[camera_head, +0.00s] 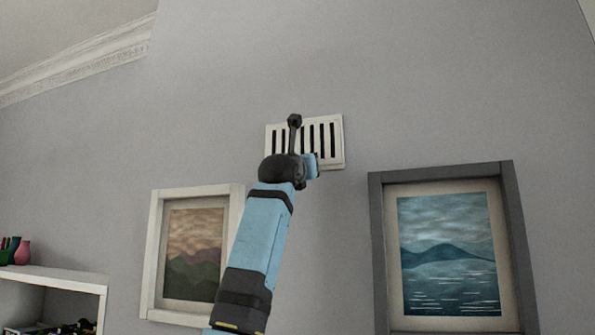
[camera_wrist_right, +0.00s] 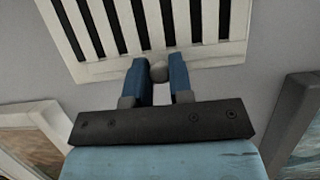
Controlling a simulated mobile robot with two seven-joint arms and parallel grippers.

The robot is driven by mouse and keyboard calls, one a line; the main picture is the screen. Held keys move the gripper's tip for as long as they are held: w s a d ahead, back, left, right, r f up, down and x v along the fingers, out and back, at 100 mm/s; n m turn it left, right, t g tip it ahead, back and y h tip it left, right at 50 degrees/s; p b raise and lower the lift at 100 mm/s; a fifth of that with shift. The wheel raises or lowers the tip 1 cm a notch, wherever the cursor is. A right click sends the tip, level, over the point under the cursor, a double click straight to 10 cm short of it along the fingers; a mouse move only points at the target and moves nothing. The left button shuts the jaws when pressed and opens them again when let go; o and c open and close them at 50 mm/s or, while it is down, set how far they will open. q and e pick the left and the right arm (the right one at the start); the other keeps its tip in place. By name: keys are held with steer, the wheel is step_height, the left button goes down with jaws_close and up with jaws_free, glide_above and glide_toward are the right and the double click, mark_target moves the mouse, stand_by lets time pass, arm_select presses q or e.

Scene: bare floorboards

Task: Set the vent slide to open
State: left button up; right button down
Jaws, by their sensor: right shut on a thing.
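The vent (camera_head: 335,155) is a white slatted plate high on the grey wall, with dark slots showing between its white bars. It also fills the top of the right wrist view (camera_wrist_right: 95,70). A small grey knob (camera_wrist_right: 158,72) sits at the vent's lower edge. My right gripper (camera_wrist_right: 159,76) has its two blue fingers on either side of this knob, shut on it. In the head view my right gripper (camera_head: 311,166) is at the vent's lower part, and my arm hides the vent's lower left and the knob. My left gripper is not in view.
A white-framed picture (camera_head: 152,255) hangs below left of the vent, and a dark-framed picture (camera_head: 378,250) hangs below right. A white shelf (camera_head: 60,277) with a pink vase (camera_head: 22,252) stands at the far left. The wall around the vent is bare.

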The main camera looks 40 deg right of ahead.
steer(key=c, duration=1.4)
jaws_free()
steer(key=o, duration=0.4)
steer(key=shift+s+d, duration=0.1)
steer(key=shift+s, duration=0.05)
steer(key=b+v, duration=0.4)
steer(key=v, duration=1)
steer(key=shift+s+r, duration=0.1)
steer(key=shift+r, duration=0.05)
steer(key=shift+d, duration=0.1)
